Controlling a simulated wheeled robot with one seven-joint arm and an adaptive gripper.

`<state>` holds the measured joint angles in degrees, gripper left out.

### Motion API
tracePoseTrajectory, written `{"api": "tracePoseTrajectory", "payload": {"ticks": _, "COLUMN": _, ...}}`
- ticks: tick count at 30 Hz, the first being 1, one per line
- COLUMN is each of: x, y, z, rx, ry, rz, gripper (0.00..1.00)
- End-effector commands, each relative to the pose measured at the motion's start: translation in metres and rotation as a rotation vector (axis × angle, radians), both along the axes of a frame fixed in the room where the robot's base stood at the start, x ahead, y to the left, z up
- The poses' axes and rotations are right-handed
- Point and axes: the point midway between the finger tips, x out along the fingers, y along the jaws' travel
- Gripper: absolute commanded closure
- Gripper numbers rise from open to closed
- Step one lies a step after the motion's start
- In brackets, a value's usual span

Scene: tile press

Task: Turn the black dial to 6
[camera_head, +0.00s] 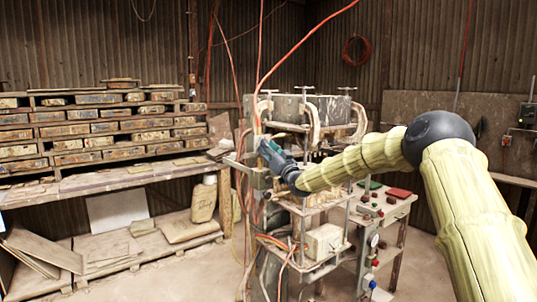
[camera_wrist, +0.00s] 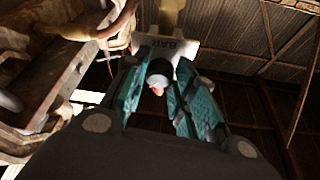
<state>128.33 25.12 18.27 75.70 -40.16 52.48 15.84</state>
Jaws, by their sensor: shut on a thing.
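The black dial (camera_wrist: 159,71) shows in the wrist view as a small dark knob with a pale and reddish end, below a white plate marked "BAR" (camera_wrist: 180,45). My gripper (camera_wrist: 163,78) has its teal fingers on both sides of the dial and is shut on it. In the head view my gripper (camera_head: 268,152) is at the left side of the tile press (camera_head: 318,106). There the dial is hidden behind my gripper. I cannot read the dial's setting or any number scale.
Press metalwork (camera_wrist: 50,75) stands close on the left in the wrist view. Red hoses (camera_head: 258,60) hang above the press. A rack of tiles (camera_head: 90,125) stands at the left, and a side table (camera_head: 395,208) holds small blocks. Floor is clear in front.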

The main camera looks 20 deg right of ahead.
Motion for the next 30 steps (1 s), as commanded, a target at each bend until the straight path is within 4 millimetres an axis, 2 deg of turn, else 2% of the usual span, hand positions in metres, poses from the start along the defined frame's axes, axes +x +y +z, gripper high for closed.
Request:
{"api": "tracePoseTrajectory", "payload": {"ticks": 2, "x": -0.0004, "y": -0.0006, "z": -0.0042, "rx": 0.063, "ry": 0.021, "rz": -0.002, "gripper": 0.97}}
{"api": "tracePoseTrajectory", "payload": {"ticks": 18, "x": -0.0018, "y": 0.004, "z": 0.0002, "rx": 0.535, "ry": 0.192, "rz": 0.0, "gripper": 0.97}}
{"api": "tracePoseTrajectory", "payload": {"ticks": 30, "x": -0.002, "y": 0.0043, "z": 0.0038, "rx": 0.767, "ry": 0.276, "rz": -0.002, "gripper": 0.97}}
